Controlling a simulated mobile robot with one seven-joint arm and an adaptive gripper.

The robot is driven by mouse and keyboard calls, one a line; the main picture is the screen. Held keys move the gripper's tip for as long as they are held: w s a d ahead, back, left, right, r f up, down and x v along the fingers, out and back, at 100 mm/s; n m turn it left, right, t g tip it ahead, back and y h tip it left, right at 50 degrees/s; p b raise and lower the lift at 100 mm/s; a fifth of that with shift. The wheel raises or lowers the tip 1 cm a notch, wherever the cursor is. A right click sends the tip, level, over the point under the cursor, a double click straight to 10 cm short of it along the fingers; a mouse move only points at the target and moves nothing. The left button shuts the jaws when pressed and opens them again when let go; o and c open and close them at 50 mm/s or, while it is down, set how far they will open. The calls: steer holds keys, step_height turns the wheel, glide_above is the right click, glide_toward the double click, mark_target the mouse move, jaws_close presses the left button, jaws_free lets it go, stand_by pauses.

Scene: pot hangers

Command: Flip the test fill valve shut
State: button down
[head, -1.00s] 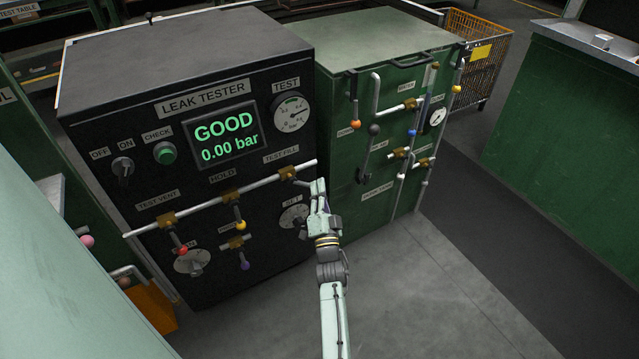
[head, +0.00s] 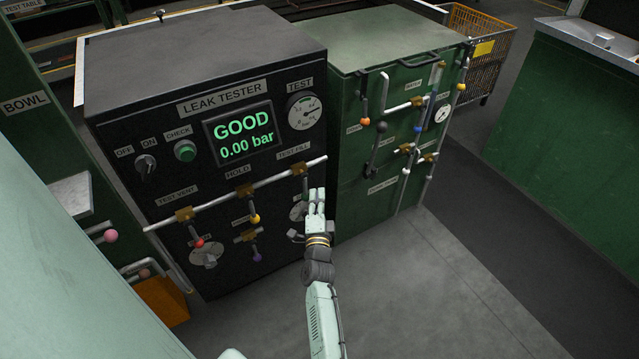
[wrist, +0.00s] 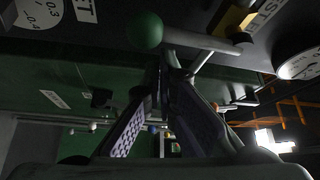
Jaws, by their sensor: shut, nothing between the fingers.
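The test fill valve (head: 299,169) is a brass body at the right end of the pipe on the black leak tester, under its TEST FILL label. Its grey lever (head: 305,187) hangs down from the body, across the pipe. Its knob is not clear in the head view. In the wrist view, the green ball knob (wrist: 145,30) and lever (wrist: 205,40) show just beyond the fingertips, with the brass body (wrist: 235,18) to the right. My gripper (head: 316,195) is shut and empty, just right of the lever. I cannot tell whether it touches.
The leak tester's screen (head: 240,133) reads GOOD, 0.00 bar. On its front are the test vent valve (head: 184,214) with a red knob and the hold valve (head: 244,191) with a yellow knob. A green cabinet (head: 352,215) with more valves stands to the right. Floor in front is clear.

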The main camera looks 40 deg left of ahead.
steer(key=shift+s+a+f, duration=0.1)
steer(key=shift+s, duration=0.2)
stand_by(0.5)
